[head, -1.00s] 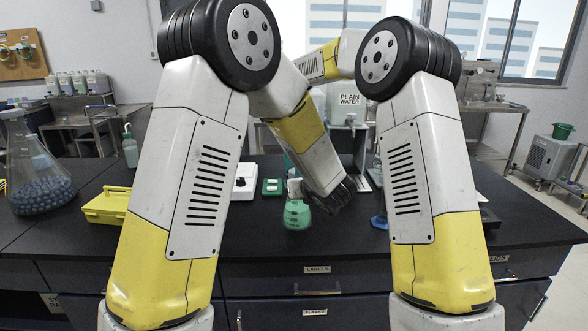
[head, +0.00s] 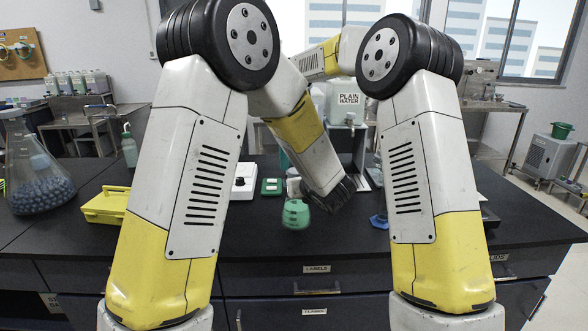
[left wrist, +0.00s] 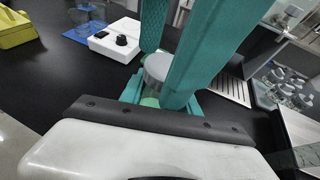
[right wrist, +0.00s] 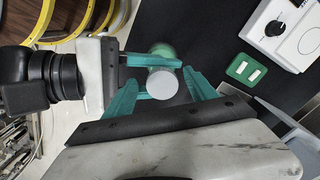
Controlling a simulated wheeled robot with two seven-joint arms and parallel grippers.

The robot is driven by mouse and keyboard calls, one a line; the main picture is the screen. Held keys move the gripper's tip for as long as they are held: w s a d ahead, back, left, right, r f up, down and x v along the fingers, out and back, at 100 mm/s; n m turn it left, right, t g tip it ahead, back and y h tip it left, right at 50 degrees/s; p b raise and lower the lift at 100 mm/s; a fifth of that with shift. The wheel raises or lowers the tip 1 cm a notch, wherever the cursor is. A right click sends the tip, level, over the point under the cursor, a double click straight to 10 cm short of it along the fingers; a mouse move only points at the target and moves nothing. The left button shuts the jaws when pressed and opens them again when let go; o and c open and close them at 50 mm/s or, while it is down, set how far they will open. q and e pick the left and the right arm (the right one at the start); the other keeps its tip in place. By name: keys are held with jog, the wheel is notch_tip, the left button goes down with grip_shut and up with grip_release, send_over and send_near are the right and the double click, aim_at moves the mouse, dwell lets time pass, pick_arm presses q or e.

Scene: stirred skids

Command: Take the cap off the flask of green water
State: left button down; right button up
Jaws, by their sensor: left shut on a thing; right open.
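The flask of green water (head: 296,214) shows in the head view near the middle of the dark table. Its pale grey round cap (left wrist: 158,67) shows in the left wrist view above the greenish glass, and also in the right wrist view (right wrist: 162,83). Whether the cap still touches the neck is unclear. My left gripper (left wrist: 151,97) is shut on the flask, its teal fingers low beside the neck below the cap. My right gripper (right wrist: 161,80) is open, its long teal fingers on either side of the cap. Contact with the cap is not clear.
A white knobbed device (head: 244,182) and a green pad (head: 272,187) lie behind and left of the flask. A yellow box (head: 106,205) and a large flask of dark beads (head: 38,190) stand further left. A blue-based item (head: 379,221) is to the right.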

notch_tip(320, 180, up, 4)
jog(key=shift+f, duration=0.15)
jog(key=shift+c, duration=0.5)
jog(key=shift+w+d+r+m, duration=0.2)
jog(key=shift+r+m, duration=0.6)
jog(key=shift+r, duration=0.05)
jog(key=shift+w+d+r+m, duration=0.15)
jog(key=shift+w+r+m, duration=0.05)
jog(key=shift+r+m, duration=0.6)
jog(key=shift+f, duration=3.85)
jog(key=c, duration=1.3)
jog(key=o, duration=1.4)
